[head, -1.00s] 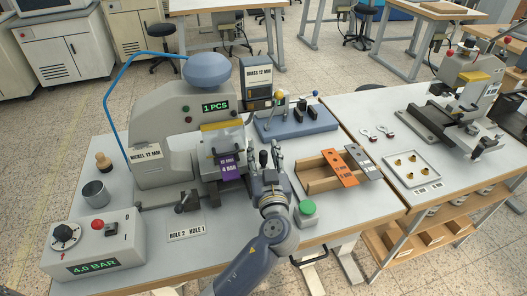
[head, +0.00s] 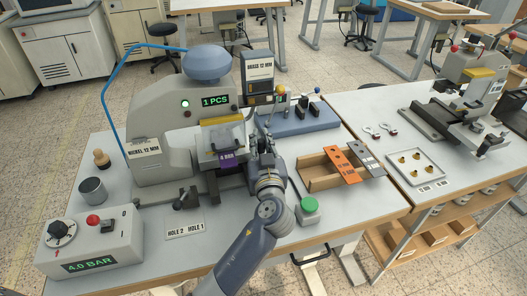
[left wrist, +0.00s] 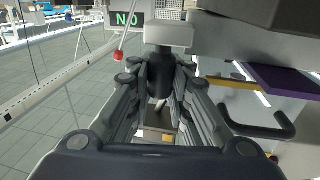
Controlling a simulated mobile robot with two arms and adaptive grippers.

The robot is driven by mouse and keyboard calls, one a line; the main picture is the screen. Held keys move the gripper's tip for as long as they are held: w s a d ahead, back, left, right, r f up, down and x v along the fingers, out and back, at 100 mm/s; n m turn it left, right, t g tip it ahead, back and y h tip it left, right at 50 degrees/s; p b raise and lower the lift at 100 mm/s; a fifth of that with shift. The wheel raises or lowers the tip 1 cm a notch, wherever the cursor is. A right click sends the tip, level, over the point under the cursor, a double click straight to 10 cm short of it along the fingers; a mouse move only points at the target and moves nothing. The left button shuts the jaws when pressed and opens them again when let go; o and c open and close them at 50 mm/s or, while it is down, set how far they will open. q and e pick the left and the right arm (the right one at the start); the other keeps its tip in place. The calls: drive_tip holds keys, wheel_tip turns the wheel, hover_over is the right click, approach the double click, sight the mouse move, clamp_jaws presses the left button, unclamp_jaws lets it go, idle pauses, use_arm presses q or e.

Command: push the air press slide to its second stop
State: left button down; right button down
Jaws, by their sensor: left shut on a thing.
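The grey air press (head: 165,115) with a blue dome and a "1 PCS" display stands on the bench. Its slide area is at the front, under the head, where a purple tag (head: 228,159) shows. My left gripper (head: 264,147) is right of the purple tag, shut on what looks like the slide's dark handle. The fingers hide most of the handle in the head view. In the left wrist view the fingers (left wrist: 158,100) are close together around a dark part, and the purple piece (left wrist: 282,82) shows at the right. My right gripper is not in view.
A pressure box (head: 90,243) reading 4.0 BAR stands at front left. A green button (head: 310,204) is right of my arm. A wooden tray (head: 318,180) with orange and grey strips, and a blue fixture (head: 300,122), stand right of the press.

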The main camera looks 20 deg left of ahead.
use_arm(q)
drive_tip(key=c, duration=1.5)
unclamp_jaws()
drive_tip(key=shift+s, duration=0.1)
drive_tip(key=shift+o, duration=0.2)
drive_tip(key=v, duration=0.8)
drive_tip(key=shift+r, duration=0.1)
